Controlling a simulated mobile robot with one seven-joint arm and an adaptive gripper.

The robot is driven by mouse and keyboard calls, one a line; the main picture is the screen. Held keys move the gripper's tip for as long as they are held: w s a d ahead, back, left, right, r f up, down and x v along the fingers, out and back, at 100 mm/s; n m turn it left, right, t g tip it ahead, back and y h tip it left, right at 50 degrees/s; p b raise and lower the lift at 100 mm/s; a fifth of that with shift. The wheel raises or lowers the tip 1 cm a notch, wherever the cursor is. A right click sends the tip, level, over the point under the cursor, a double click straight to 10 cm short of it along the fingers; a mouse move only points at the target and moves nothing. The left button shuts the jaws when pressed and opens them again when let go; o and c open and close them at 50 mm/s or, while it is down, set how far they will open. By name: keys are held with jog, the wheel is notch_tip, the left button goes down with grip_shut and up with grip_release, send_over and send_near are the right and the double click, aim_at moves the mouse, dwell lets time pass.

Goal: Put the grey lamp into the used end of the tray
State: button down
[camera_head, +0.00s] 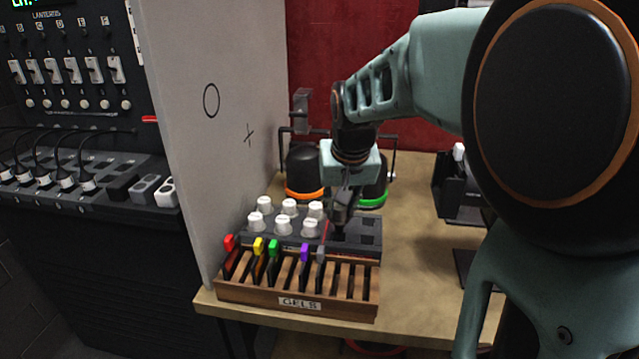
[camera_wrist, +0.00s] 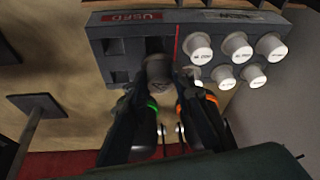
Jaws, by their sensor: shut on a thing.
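My gripper (camera_head: 341,214) points down over the dark tray (camera_head: 370,250), at its right part beside the red line. In the wrist view my gripper (camera_wrist: 160,84) is shut on the grey lamp (camera_wrist: 158,68). The lamp is at the used end, in or just above a socket next to the red line; I cannot tell how deep it sits. The label USED (camera_wrist: 131,16) marks this end. Other sockets there look empty. Several white lamps (camera_head: 283,225) stand in the tray's other end. In the head view the grey lamp is mostly hidden by my fingers.
A wooden rack (camera_head: 255,293) labelled GELS, with coloured tabs, stands in front of the tray. Two black lanterns stand behind it, one with an orange band (camera_head: 305,194), one with a green band (camera_head: 372,202). A pale panel (camera_head: 215,150) rises at left.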

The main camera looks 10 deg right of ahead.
aim_at(341, 220)
jog(key=shift+f+b, duration=1.75)
jog(key=shift+f, duration=0.75)
jog(key=c, duration=1.6)
grip_release()
jog(key=shift+v, duration=3.75)
